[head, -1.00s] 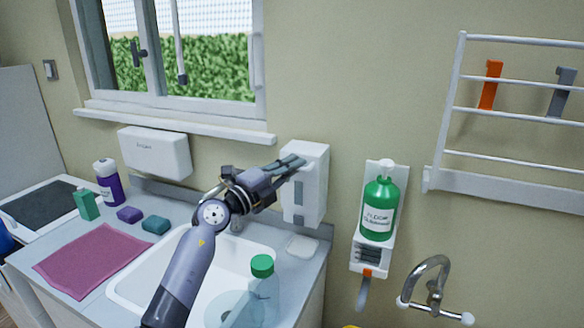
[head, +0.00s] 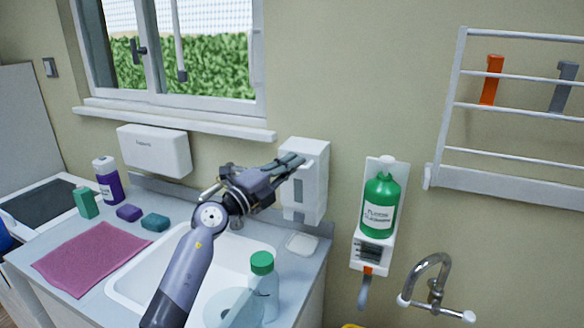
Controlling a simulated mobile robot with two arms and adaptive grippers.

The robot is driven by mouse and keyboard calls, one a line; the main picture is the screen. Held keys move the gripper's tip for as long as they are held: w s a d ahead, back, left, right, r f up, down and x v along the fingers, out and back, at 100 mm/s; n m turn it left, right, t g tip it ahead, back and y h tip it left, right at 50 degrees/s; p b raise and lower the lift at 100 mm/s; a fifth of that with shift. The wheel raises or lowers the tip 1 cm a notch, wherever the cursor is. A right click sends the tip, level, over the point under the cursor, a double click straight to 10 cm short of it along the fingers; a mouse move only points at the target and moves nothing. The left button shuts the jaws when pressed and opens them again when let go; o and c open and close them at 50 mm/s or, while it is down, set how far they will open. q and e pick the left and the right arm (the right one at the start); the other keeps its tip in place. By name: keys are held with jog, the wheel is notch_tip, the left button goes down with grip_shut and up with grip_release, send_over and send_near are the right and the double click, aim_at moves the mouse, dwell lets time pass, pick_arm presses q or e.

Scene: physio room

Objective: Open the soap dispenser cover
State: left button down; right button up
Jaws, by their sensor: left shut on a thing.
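The white soap dispenser (head: 312,185) is mounted on the wall to the right of the window, above the back right corner of the sink counter. A grey slot shows on its front. My left gripper (head: 293,163) is at the dispenser's upper left front edge, its fingers shut on the cover there. The cover looks closed against the body; the exact grip point is partly hidden by the fingers. My right gripper is not in view.
A clear bottle with a green cap (head: 262,285) stands at the sink's (head: 140,290) right side. A green pump bottle (head: 380,205) hangs on the wall right of the dispenser. Sponges (head: 155,222) and a pink cloth (head: 90,262) lie left. A tap (head: 432,285) is lower right.

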pick_arm(q)
jog(key=s+a+f+p, duration=0.2)
jog(key=s+f, duration=0.3)
jog(key=s, duration=0.1)
jog(key=shift+s+t+h, duration=0.3)
jog(key=shift+s, duration=0.1)
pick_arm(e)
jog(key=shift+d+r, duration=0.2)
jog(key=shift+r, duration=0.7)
pick_arm(q)
jog(key=shift+a, duration=0.1)
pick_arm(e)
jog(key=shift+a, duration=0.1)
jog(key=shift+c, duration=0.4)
